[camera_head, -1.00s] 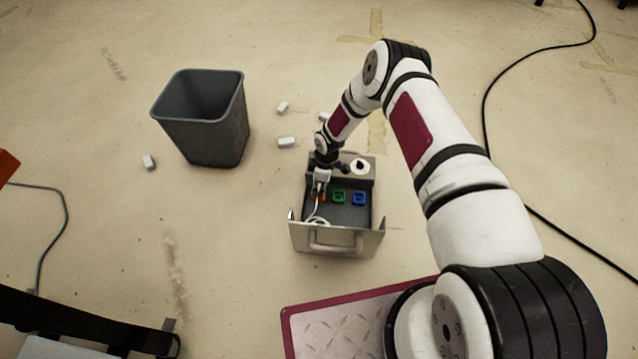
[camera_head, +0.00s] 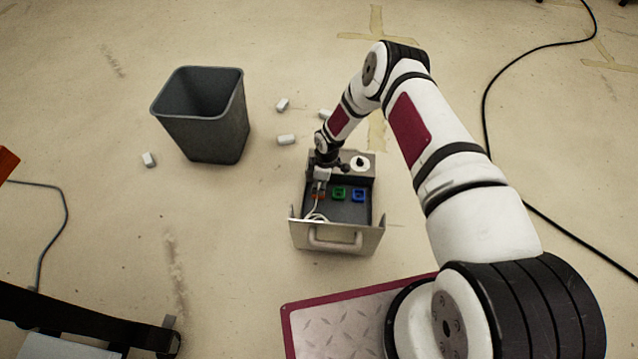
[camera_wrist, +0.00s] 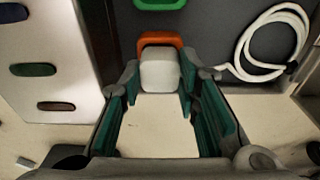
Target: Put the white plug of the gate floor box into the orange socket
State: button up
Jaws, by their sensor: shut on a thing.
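The floor box (camera_head: 337,240) is an open grey metal box with a handle on its near wall. Inside it are an orange socket (camera_wrist: 160,40), a green socket (camera_head: 339,193) and a blue socket (camera_head: 358,195). My gripper (camera_wrist: 160,92) is shut on the white plug (camera_wrist: 160,71), with one finger at each side. In the wrist view the plug lies right against the orange socket and covers part of it; I cannot tell how deep it sits. A white cable (camera_wrist: 244,58) lies coiled inside the box.
A dark grey bin (camera_head: 205,120) stands left of the box. Several small white blocks (camera_head: 286,140) lie on the floor around it. The box's side panel (camera_wrist: 50,75) with coloured oval marks shows in the wrist view. A black cable (camera_head: 487,110) runs along the floor at right.

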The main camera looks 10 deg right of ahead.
jog(key=shift+f, duration=0.1)
jog(key=o, duration=1.3)
jog(key=shift+c, duration=0.2)
notch_tip(320, 180, up, 12)
jog(key=d, duration=0.1)
jog(key=shift+s+d, duration=0.15)
jog(key=shift+s, duration=0.1)
